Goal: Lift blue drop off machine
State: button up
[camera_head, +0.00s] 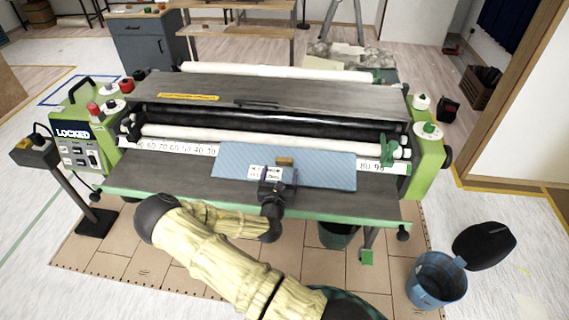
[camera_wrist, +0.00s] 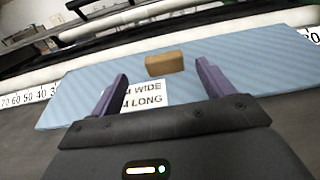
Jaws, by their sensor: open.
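The blue drop (camera_head: 325,166) is a flat, light-blue striped sheet lying on the front table of the green and black pasting machine (camera_head: 130,178). It also fills the middle of the wrist view (camera_wrist: 225,75). A small tan block (camera_head: 285,161) rests on it, seen in the wrist view (camera_wrist: 164,64) just beyond a white label (camera_wrist: 140,97) reading "WIDE" and "LONG". My gripper (camera_head: 277,175) is over the near edge of the sheet. In the wrist view its purple fingers (camera_wrist: 160,85) are spread with nothing between them, with the label and block seen through the gap.
A white roller and a number scale (camera_head: 180,147) run behind the sheet. A blue bin (camera_head: 436,283) with a dark lid (camera_head: 484,245) stands at the front right.

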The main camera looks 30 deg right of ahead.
aim_at(284, 160)
jog(key=shift+w, duration=0.1)
jog(key=x, duration=0.2)
jog(key=p+x, duration=0.1)
jog(key=x, duration=0.1)
jog(key=shift+d, duration=0.35)
jog(key=shift+w+d+p, duration=0.2)
jog(key=shift+w+p, duration=0.1)
jog(key=shift+c, duration=0.2)
jog(key=c, duration=1.1)
